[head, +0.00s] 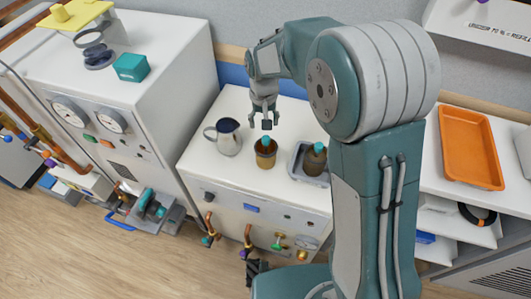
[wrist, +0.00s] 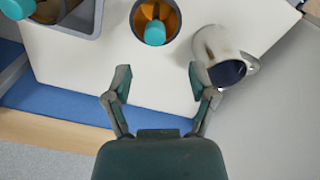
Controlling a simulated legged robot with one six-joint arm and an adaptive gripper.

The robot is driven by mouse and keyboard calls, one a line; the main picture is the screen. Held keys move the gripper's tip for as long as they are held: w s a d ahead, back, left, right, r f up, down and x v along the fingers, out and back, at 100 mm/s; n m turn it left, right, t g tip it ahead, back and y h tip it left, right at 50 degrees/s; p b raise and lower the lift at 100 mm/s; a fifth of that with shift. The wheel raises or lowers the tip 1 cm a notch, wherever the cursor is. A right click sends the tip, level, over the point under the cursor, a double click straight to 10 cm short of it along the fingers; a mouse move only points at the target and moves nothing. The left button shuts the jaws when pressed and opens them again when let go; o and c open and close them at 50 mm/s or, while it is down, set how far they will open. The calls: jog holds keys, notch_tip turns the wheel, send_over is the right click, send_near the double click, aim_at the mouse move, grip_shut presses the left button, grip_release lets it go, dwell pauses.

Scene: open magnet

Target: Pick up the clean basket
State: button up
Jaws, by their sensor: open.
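My gripper (head: 265,117) is open and empty, pointing down over the white counter. In the wrist view its two fingers (wrist: 158,82) are spread above bare counter. Just in front of it stands an amber cup-like container (head: 265,158) with a teal-topped thing inside; it also shows in the wrist view (wrist: 142,12). A second brown container (head: 314,161) with a teal top sits in a grey tray (head: 297,171) to the right, partly hidden by my arm. I cannot tell which of these is the clean basket, or whether either is.
A metal jug (head: 228,137) stands left of the amber container; in the wrist view (wrist: 222,58) it is close beside one finger. A tall white cabinet (head: 185,75) bounds the counter on the left. An orange tray (head: 470,148) lies on the right counter.

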aim_at(266, 137)
jog(key=f, duration=0.9)
jog(key=shift+s+d+f, duration=0.1)
jog(key=shift+d+f, duration=0.05)
jog(key=shift+d, duration=0.1)
grip_shut()
